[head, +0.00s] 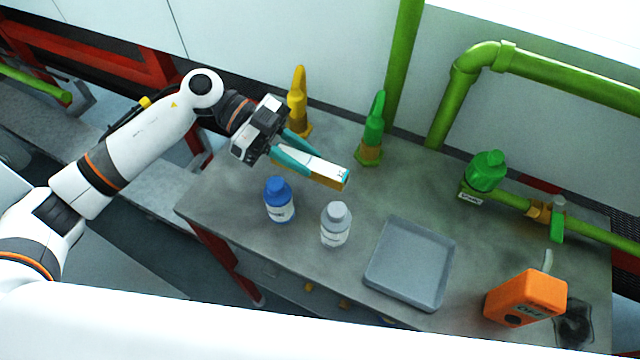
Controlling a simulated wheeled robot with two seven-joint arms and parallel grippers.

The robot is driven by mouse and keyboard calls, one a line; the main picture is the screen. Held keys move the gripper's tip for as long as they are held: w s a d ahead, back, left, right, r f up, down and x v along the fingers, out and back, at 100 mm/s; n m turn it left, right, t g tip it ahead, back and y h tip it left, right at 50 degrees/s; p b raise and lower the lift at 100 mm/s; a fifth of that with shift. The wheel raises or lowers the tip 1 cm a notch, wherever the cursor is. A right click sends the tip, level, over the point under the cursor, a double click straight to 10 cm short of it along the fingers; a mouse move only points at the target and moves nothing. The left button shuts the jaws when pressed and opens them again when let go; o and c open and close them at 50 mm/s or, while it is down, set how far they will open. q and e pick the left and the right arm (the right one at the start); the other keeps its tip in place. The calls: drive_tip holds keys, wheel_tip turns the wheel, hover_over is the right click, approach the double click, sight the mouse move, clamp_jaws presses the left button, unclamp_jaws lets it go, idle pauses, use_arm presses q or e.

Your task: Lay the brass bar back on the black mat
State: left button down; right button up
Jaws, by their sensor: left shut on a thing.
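My left gripper (312,161) is in the upper middle of the head view, with teal fingers pointing down to the right. It is shut on the brass bar (331,182), a short block with a bright pale top and a golden side. The bar appears held above the grey table, behind the white bottle. A small black patch, probably the black mat (573,326), lies at the table's right front corner, partly hidden by the orange box. My right gripper is not in view.
A blue bottle (279,200) and a white bottle (336,225) stand in front of the bar. A grey tray (409,263) lies right of them. The orange box (526,297) stands beside the black patch. Green pipes (540,75) and upright yellow (298,100) and green fittings (372,130) line the back.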

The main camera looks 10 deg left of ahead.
sight(303, 191)
use_arm(q)
wheel_tip(303, 191, down, 3)
drive_tip(key=shift+w+f, duration=0.1)
drive_tip(key=shift+f, duration=0.95)
wheel_tip(303, 191, down, 3)
drive_tip(key=shift+r, duration=0.1)
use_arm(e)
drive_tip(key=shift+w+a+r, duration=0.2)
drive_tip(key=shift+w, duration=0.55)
use_arm(q)
drive_tip(key=c, duration=1.4)
unclamp_jaws()
